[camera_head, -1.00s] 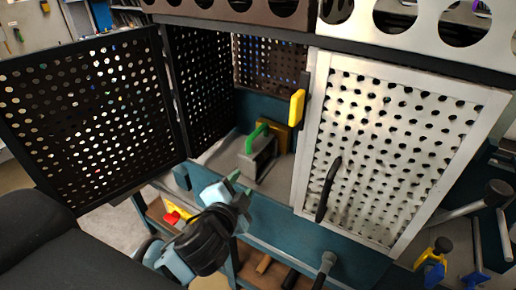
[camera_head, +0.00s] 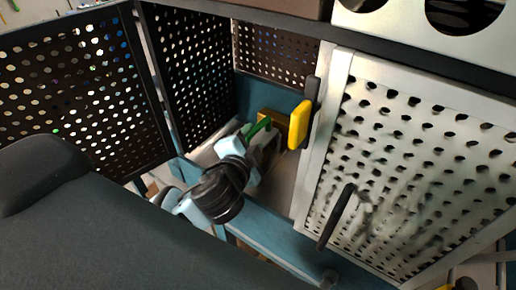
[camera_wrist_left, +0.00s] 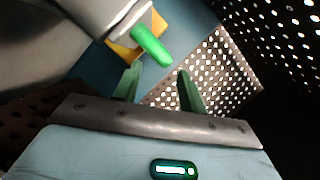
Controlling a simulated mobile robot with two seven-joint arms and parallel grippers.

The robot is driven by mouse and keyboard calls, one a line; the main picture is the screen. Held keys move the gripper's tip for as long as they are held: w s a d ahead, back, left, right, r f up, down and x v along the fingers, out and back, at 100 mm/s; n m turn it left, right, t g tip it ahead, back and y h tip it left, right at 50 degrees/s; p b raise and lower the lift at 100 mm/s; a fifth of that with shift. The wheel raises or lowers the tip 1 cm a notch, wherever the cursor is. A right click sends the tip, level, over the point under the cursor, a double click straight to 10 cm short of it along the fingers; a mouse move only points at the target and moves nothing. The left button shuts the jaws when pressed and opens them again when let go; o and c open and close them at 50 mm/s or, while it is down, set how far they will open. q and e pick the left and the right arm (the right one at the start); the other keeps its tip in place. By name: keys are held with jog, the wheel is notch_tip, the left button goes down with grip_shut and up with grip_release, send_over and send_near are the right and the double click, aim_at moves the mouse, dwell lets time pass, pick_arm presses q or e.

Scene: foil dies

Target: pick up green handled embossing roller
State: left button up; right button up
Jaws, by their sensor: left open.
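The green handled embossing roller (camera_head: 259,128) stands inside the cabinet, its green handle partly hidden behind my left gripper in the head view. In the left wrist view the green handle (camera_wrist_left: 152,46) lies just beyond and slightly left of the fingertips, with a grey-white body beside it at upper left. My left gripper (camera_wrist_left: 157,78) is open, and nothing is between its fingers. In the head view the left gripper (camera_head: 245,132) reaches into the cabinet beside the roller. My right gripper is not in view.
A yellow-brown block (camera_wrist_left: 130,48) sits behind the handle. Black perforated panels (camera_head: 75,90) bound the left. The teal front edge (camera_head: 260,225) runs below.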

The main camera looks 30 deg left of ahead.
aim_at(256, 130)
pick_arm(q)
jog(key=shift+w+a+f, duration=0.1)
jog(key=shift+w+a, duration=0.05)
jog(key=shift+w, duration=0.6)
jog(key=shift+w+a, duration=0.15)
jog(key=shift+w, duration=0.15)
jog(key=x, duration=0.4)
jog(key=shift+f, duration=0.15)
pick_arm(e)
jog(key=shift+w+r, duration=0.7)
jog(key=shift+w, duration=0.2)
pick_arm(q)
jog(key=shift+c, duration=0.3)
grip_shut()
jog(key=shift+w+r, duration=0.1)
jog(key=shift+r, duration=0.1)
